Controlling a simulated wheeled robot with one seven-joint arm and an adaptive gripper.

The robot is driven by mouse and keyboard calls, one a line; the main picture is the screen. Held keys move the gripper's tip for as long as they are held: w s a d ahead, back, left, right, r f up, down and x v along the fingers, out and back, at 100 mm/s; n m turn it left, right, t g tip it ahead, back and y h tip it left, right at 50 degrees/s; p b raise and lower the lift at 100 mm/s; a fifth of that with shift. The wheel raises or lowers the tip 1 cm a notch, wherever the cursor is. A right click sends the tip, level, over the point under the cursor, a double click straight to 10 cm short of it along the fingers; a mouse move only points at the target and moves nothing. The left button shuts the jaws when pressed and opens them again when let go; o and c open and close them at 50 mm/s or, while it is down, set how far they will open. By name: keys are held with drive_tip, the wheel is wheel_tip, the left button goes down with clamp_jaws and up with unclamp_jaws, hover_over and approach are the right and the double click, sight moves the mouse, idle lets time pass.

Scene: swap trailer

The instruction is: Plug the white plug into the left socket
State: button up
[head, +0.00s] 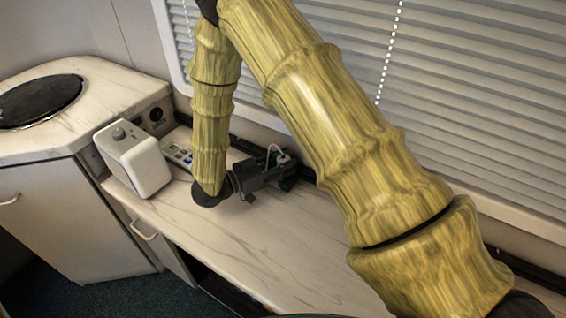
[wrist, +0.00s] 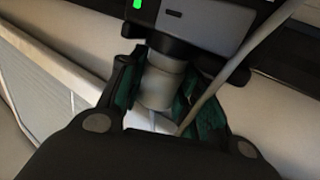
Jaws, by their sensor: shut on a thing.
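My gripper (wrist: 165,100) is shut on the white plug (wrist: 160,85), a pale cylinder held between green-lined finger pads in the wrist view. The plug's far end meets or overlaps the dark edge of a grey unit (wrist: 200,22) with a green light and a dark slot. I cannot tell whether the plug is inserted there. A pale cable (wrist: 245,50) runs past the right finger. In the head view my gripper (head: 277,168) is low by the wall at the back of the counter, and its own body partly hides the plug. The left socket cannot be made out clearly.
The marble-patterned counter (head: 235,240) is mostly clear in front. A white box with a knob (head: 134,158) and a small keypad device (head: 178,153) stand to the left. Blinds (head: 480,110) cover the back wall.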

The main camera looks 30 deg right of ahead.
drive_tip(key=shift+f, duration=0.4)
drive_tip(key=o, duration=1.1)
drive_tip(key=shift+a, duration=0.1)
drive_tip(key=a, duration=1.1)
drive_tip(key=shift+s+a+r, duration=0.25)
drive_tip(key=shift+a+r, duration=0.05)
drive_tip(key=shift+a, duration=0.1)
